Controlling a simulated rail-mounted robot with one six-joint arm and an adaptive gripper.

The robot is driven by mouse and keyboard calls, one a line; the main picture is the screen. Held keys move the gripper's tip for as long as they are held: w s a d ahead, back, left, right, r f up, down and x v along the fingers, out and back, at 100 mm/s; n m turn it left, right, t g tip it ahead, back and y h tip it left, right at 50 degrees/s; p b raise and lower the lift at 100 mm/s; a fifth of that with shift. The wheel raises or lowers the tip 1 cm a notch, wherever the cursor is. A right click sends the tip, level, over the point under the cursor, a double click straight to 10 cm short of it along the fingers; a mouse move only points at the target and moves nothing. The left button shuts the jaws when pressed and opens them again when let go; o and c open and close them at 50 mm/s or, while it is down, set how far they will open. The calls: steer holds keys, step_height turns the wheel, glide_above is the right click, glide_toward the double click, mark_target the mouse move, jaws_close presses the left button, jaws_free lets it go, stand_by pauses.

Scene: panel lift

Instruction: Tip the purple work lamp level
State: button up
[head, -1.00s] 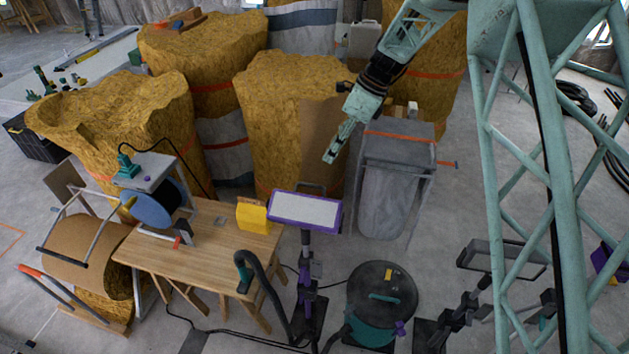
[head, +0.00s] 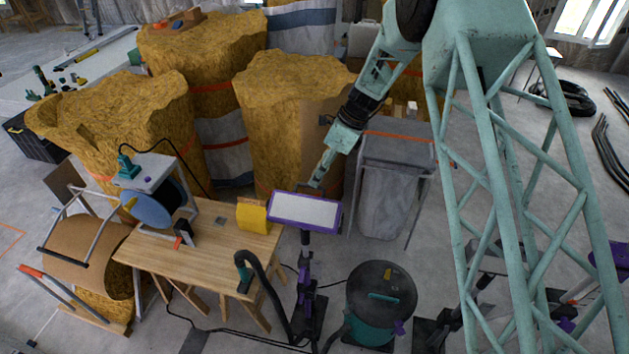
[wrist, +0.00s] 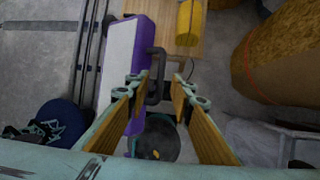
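The purple work lamp (head: 275,215) stands on a stand right of the workbench in the head view, its pale panel facing up toward the camera. Its exact tilt is hard to judge. In the wrist view the purple-edged lamp (wrist: 140,45) fills the left-centre, with a dark handle (wrist: 158,62) along its side. My gripper (head: 314,186) is just behind the lamp's far edge. In the wrist view my gripper (wrist: 158,80) is open, and the handle shows between its fingertips. I cannot tell whether they touch it.
A wooden workbench (head: 200,255) with a yellow object (head: 252,217) stands left of the lamp. A dark drum-shaped vacuum (head: 375,315) stands in front right. A grey bin (head: 385,200) and tall straw-coloured bales (head: 290,110) stand behind. My lattice column is at the right.

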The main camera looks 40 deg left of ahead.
steer(key=shift+x, duration=1.3)
jaws_close()
